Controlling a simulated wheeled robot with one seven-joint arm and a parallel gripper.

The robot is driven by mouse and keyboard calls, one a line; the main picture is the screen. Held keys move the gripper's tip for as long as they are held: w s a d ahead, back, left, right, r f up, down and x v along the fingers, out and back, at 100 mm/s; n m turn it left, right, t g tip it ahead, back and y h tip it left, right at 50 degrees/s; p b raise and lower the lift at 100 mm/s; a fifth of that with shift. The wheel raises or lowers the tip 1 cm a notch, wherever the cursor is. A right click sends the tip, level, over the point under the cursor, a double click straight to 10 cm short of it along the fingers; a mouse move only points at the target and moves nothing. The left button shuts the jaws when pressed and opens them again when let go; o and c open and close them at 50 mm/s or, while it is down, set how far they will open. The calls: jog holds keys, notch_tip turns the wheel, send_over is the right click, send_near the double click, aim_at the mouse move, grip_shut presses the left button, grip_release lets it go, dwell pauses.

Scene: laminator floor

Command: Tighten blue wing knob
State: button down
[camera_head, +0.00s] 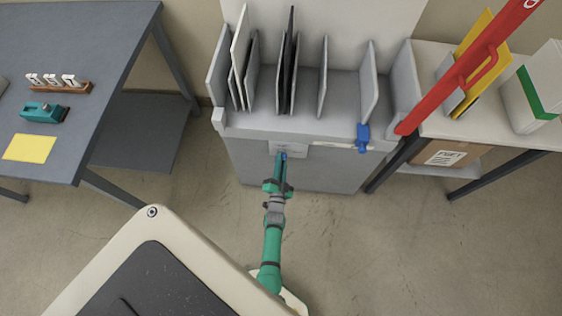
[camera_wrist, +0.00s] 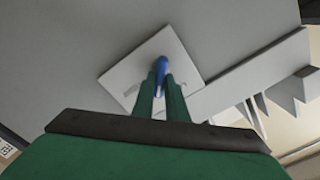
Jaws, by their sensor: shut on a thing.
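The blue wing knob (camera_wrist: 161,62) stands out from a pale square plate (camera_wrist: 127,75) on the grey front face of the machine. My gripper (camera_wrist: 160,80) is shut on the knob, with one green finger on each side of it. In the head view only a small bit of the blue knob (camera_head: 284,155) shows at my gripper's tip, in front of the plate (camera_head: 302,151). The fingers hide part of the knob, so its turn angle is hard to read.
The grey machine (camera_head: 255,122) carries several upright panels. A blue clamp-like part (camera_head: 363,138) sits at its front right edge. A red bar (camera_head: 455,80) slants over the right table. A dark table (camera_head: 85,60) stands left. Open floor lies around my arm.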

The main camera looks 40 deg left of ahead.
jog(key=m, duration=0.9)
jog(key=shift+w+d+f, duration=0.1)
jog(key=shift+w, duration=0.05)
jog(key=shift+m, duration=0.4)
jog(key=c, duration=1.8)
grip_release()
jog(key=shift+o, duration=0.2)
jog(key=shift+f, duration=0.1)
